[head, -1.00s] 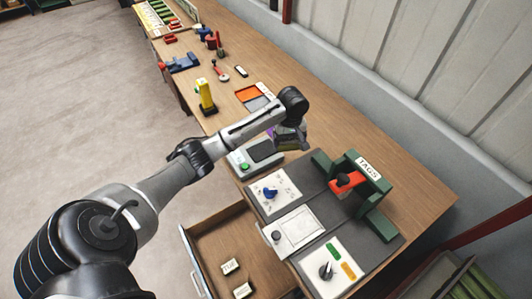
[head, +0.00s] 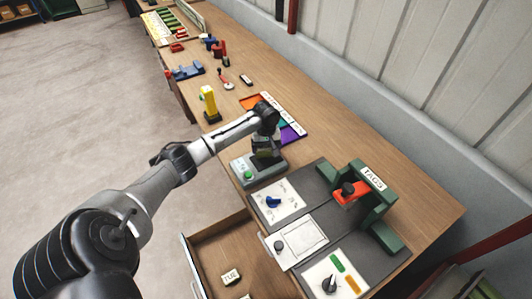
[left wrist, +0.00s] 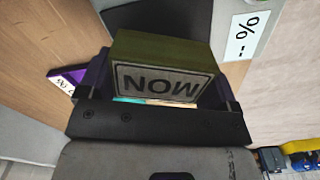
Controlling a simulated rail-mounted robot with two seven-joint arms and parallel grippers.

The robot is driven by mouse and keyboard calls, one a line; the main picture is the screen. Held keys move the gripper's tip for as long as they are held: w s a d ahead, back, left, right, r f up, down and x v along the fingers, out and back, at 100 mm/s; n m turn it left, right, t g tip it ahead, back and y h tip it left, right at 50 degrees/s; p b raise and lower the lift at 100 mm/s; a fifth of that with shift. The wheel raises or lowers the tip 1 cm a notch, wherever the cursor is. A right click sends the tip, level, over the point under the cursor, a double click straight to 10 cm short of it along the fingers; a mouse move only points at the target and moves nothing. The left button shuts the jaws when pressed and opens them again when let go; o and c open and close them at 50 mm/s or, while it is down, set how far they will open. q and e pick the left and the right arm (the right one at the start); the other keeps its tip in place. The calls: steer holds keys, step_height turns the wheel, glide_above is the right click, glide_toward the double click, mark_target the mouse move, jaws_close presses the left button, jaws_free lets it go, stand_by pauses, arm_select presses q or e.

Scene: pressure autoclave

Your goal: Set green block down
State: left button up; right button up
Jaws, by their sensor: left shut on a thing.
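My left gripper (head: 266,153) is shut on a green block (left wrist: 165,50). In the left wrist view the block sits between the fingers, with a pale label on its near face whose letters look like NOW. In the head view the gripper points down over the grey device with a green button (head: 247,175), and the block is mostly hidden by the gripper. The device's display with a % sign (left wrist: 247,32) shows beside the block in the left wrist view. I cannot tell whether the block touches the device. My right gripper is not in view.
A strip with orange (head: 252,101) and purple (head: 293,134) fields lies behind the gripper. A yellow post (head: 208,100) stands to the left. A panel with a blue knob (head: 273,202) and the green TAGS stand (head: 377,205) are nearer right. An open drawer (head: 213,262) juts out.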

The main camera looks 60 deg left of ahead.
mark_target(266, 153)
arm_select(q)
step_height(266, 153, down, 3)
steer(key=shift+r, duration=0.2)
steer(key=shift+f, duration=0.25)
steer(key=shift+f, duration=0.15)
steer(key=o, duration=0.8)
steer(key=shift+c, duration=0.2)
steer(key=shift+r, duration=0.35)
step_height(266, 153, up, 12)
steer(key=shift+f+p, duration=0.15)
steer(key=shift+p, duration=0.45)
